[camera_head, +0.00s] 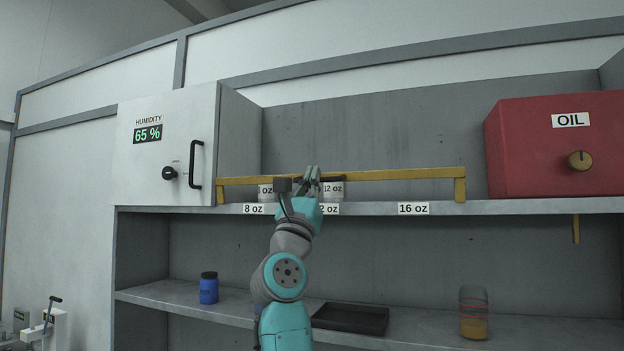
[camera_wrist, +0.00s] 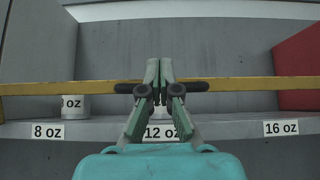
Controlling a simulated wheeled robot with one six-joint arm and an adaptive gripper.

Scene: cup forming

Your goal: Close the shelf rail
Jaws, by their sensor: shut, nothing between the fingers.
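The yellow shelf rail (camera_head: 400,174) runs level across the front of the upper shelf, with yellow end posts at the shelf edge. A dark handle on the rail (camera_wrist: 233,84) shows on both sides of my gripper in the wrist view. My gripper (camera_head: 313,172) is shut and empty, its fingertips at the handle in the middle of the rail (camera_wrist: 152,70). I cannot tell whether the fingers touch it. The 8 oz cup (camera_wrist: 75,107) and the 12 oz cup (camera_head: 334,189) stand behind the rail, partly hidden by it and by my gripper.
A humidity cabinet (camera_head: 160,145) with a black handle stands left of the rail. A red oil box (camera_head: 550,150) stands at the right. The lower shelf holds a blue jar (camera_head: 208,288), a black tray (camera_head: 350,318) and an amber jar (camera_head: 473,313). The upper shelf above 16 oz is empty.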

